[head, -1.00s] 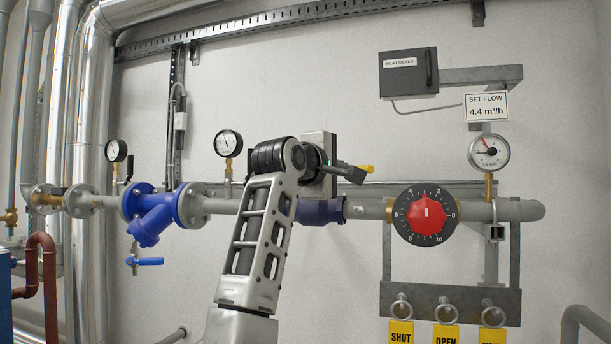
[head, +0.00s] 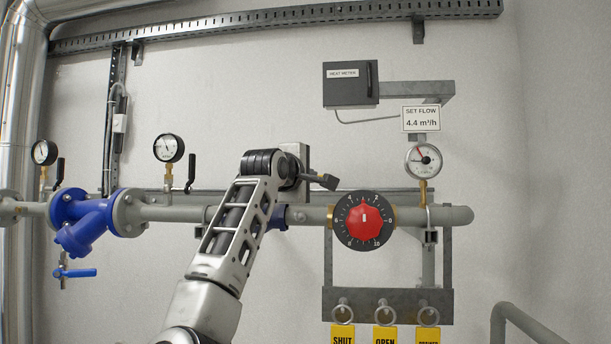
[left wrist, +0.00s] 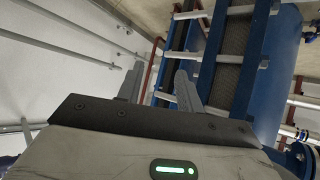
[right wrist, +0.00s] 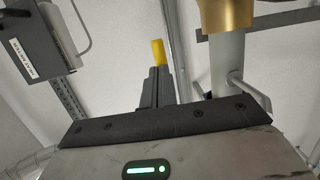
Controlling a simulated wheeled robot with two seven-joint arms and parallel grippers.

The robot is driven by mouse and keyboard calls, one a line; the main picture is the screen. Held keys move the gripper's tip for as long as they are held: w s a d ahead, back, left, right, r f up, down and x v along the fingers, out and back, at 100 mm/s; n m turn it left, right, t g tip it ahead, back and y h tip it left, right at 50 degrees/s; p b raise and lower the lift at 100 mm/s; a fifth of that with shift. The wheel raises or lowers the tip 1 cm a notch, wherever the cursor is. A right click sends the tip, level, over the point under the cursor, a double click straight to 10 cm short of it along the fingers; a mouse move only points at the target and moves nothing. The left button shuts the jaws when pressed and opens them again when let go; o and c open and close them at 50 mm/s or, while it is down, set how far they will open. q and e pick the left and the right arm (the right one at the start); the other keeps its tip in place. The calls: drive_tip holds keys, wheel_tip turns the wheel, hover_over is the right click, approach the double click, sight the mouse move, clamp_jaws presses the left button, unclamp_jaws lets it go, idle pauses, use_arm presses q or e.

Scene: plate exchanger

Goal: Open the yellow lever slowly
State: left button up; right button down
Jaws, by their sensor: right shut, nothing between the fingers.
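The yellow lever shows as a yellow tip (right wrist: 158,52) in the right wrist view, just beyond my right gripper's fingers. In the head view the lever cannot be seen. My right gripper (right wrist: 158,88) has its dark fingers together with nothing between them; whether they touch the lever I cannot tell. In the head view this gripper (head: 325,181) is in front of the pipe, left of the red dial (head: 364,217). My left gripper (left wrist: 158,88) is open and empty, away from the pipe, facing a blue-framed unit (left wrist: 225,60).
A gauge (head: 424,160) stands on the pipe (head: 450,215) under the "SET FLOW 4.4 m³/h" sign (head: 422,118). A heat meter box (head: 350,84) is above. SHUT (head: 342,335) and OPEN (head: 385,335) tags hang below. A blue valve body (head: 85,220) is at left.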

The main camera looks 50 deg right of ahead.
drive_tip(key=shift+r, duration=0.15)
idle(0.3)
use_arm(q)
drive_tip(key=shift+f, duration=0.15)
drive_tip(key=b, duration=0.2)
drive_tip(key=f+b, duration=0.2)
drive_tip(key=b, duration=0.1)
drive_tip(key=shift+s+d+n+t+b, duration=0.25)
drive_tip(key=shift+d+n+t+b, duration=0.05)
drive_tip(key=shift+d+n, duration=0.1)
use_arm(e)
drive_tip(key=s+a, duration=0.6)
drive_tip(key=s, duration=0.5)
drive_tip(key=shift+s+a, duration=0.2)
drive_tip(key=shift+a, duration=0.1)
use_arm(q)
drive_tip(key=shift+r, duration=0.1)
